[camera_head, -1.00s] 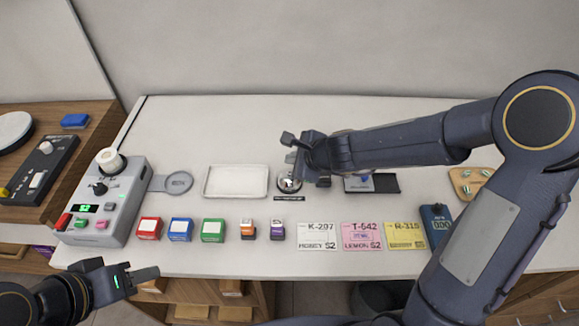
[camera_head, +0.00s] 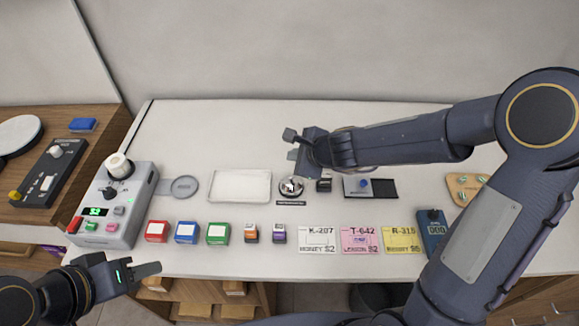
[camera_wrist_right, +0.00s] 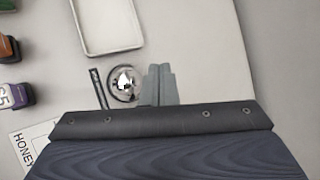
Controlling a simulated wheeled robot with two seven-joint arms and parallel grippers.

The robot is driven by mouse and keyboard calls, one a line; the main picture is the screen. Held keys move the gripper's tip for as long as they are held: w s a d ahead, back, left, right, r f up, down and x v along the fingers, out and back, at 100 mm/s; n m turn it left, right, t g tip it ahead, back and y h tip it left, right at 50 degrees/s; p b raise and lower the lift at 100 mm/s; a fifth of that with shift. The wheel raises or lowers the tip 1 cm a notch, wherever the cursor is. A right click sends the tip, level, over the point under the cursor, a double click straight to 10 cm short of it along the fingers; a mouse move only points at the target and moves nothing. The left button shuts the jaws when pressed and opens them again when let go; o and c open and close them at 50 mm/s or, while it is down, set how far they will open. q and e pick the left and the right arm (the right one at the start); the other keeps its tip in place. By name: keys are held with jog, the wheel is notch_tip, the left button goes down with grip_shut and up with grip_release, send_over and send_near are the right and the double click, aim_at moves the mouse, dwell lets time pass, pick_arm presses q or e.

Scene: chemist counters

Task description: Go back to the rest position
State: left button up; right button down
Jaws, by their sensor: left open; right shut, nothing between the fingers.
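My left gripper (camera_head: 140,273) is low at the left, in front of the counter's front edge, open and empty. My right gripper (camera_head: 290,146) is over the middle of the white counter (camera_head: 420,130), its fingers shut with nothing between them. In the right wrist view its closed fingers (camera_wrist_right: 160,85) show beside a round metal bell-like object (camera_wrist_right: 123,84). That object (camera_head: 291,186) also shows just below the fingers in the head view. I cannot tell whether the fingers touch it.
A white tray (camera_head: 240,201) lies left of the bell-like object. Colored boxes, including a red one (camera_head: 157,231), and paper cards, including a pink one (camera_head: 361,240), line the front. A grey device (camera_head: 130,203) stands left; a blue counter device (camera_head: 433,229) stands right.

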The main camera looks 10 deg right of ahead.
jog(key=s+d+r+n+y, duration=0.2)
jog(key=s+r+n, duration=0.8)
jog(key=r, duration=0.1)
jog(key=s+d+f+n+g+h, duration=0.1)
jog(key=s+d+n, duration=0.2)
jog(key=s, duration=0.5)
jog(key=s+d+f+n+g+h, duration=0.1)
jog(key=s+d+n, duration=0.3)
jog(key=s, duration=0.5)
jog(key=shift+s+d+f+n+h, duration=0.25)
jog(key=shift+f+n+h, duration=0.15)
jog(key=shift+f+n, duration=0.5)
jog(key=shift+r, duration=0.2)
